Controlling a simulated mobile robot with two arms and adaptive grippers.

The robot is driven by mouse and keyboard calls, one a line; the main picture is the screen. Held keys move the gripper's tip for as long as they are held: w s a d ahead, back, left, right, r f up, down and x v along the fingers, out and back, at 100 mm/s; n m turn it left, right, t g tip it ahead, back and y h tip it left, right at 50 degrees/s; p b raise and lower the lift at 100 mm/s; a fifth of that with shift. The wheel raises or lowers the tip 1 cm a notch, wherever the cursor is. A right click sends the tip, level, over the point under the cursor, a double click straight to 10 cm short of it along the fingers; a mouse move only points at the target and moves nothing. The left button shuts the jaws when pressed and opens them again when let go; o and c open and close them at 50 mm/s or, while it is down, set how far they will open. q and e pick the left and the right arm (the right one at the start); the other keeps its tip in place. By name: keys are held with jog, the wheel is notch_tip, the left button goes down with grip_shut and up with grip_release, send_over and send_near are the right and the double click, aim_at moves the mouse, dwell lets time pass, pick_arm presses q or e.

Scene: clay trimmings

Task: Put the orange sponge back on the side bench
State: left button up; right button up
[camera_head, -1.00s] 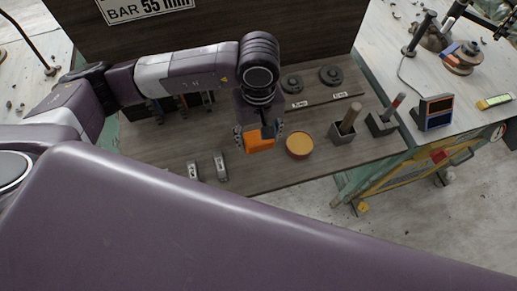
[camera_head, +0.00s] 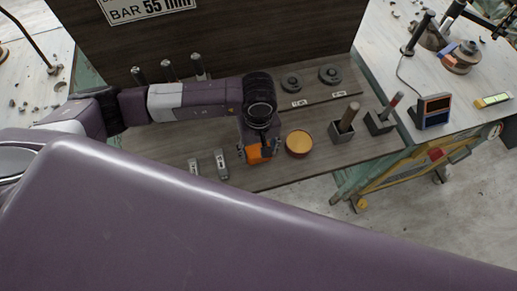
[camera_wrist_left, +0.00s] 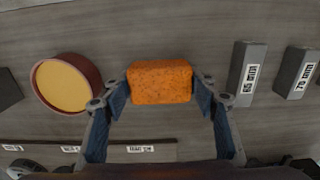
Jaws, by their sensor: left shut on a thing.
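The orange sponge (camera_head: 254,154) is between the fingers of my left gripper (camera_head: 257,150), low over the grey wood-grained bench top (camera_head: 285,175). In the left wrist view the sponge (camera_wrist_left: 160,82) lies across the gap, with a finger of my left gripper (camera_wrist_left: 162,95) against each end. The gripper is shut on it. I cannot tell whether the sponge touches the bench top. My right gripper is not in view.
A round tub with yellow contents (camera_head: 299,143) stands just right of the sponge. Two grey labelled blocks (camera_head: 221,164) lie to the left. Square pots (camera_head: 342,132) with tools stand further right. A dark panel (camera_head: 230,40) rises behind.

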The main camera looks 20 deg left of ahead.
aim_at(258, 150)
pick_arm(q)
jog(key=o, duration=1.1)
jog(key=shift+f, duration=0.1)
jog(key=shift+r, duration=0.2)
notch_tip(258, 150, up, 12)
jog(key=b, duration=0.2)
jog(key=shift+b, duration=0.35)
